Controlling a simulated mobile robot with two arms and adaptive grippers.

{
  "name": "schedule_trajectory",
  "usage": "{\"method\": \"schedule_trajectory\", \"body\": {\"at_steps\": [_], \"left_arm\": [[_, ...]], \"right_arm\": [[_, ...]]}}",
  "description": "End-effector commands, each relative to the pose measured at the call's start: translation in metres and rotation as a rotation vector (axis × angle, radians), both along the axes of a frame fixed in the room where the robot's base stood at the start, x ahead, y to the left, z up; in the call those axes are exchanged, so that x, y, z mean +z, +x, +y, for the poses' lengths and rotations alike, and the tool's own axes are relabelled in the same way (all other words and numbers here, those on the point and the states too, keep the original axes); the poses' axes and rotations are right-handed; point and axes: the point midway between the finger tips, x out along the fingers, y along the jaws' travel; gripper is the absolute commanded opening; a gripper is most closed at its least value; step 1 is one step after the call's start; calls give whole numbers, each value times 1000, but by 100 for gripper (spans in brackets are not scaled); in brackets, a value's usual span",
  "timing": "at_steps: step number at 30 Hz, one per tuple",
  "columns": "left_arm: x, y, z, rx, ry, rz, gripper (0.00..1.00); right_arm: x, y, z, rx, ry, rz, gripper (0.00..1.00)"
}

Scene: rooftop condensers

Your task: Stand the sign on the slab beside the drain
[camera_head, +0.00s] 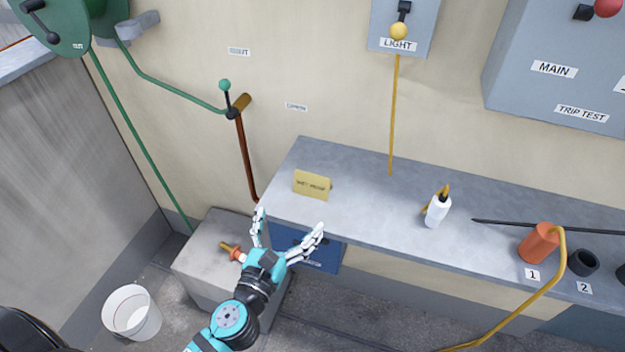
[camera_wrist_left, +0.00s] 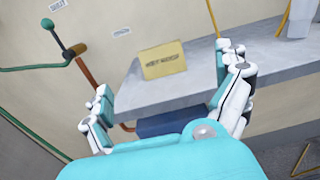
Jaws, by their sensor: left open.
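The yellow sign (camera_head: 312,184), with dark lettering too small to read, stands on the left end of the grey bench top (camera_head: 360,205). It also shows in the left wrist view (camera_wrist_left: 162,60), ahead and between the fingers. My left gripper (camera_head: 290,220) is open and empty, in front of the bench edge, apart from the sign. A grey concrete block (camera_head: 205,262), perhaps the slab, stands on the floor left of the bench, with an orange and brass fitting (camera_head: 231,251) on top. I cannot tell which part is the drain. My right gripper is out of view.
A white bucket (camera_head: 131,313) stands on the floor at left. A copper pipe (camera_head: 246,160) with a green-knobbed valve runs down the wall. A white bottle (camera_head: 437,210), a black rod (camera_head: 540,226) and an orange canister (camera_head: 538,243) are on the bench farther right.

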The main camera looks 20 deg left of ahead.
Motion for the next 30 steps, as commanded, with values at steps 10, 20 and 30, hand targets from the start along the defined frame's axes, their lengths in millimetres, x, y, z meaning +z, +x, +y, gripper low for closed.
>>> {"method": "schedule_trajectory", "body": {"at_steps": [10, 20, 30], "left_arm": [[2, 73, -5, 1, -5, 0, 100], [-1, 100, -5, 1, -6, 1, 100], [-4, 139, -5, 0, -5, 2, 100]], "right_arm": [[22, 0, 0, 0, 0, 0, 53], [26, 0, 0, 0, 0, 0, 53], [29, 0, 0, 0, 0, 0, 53]]}}
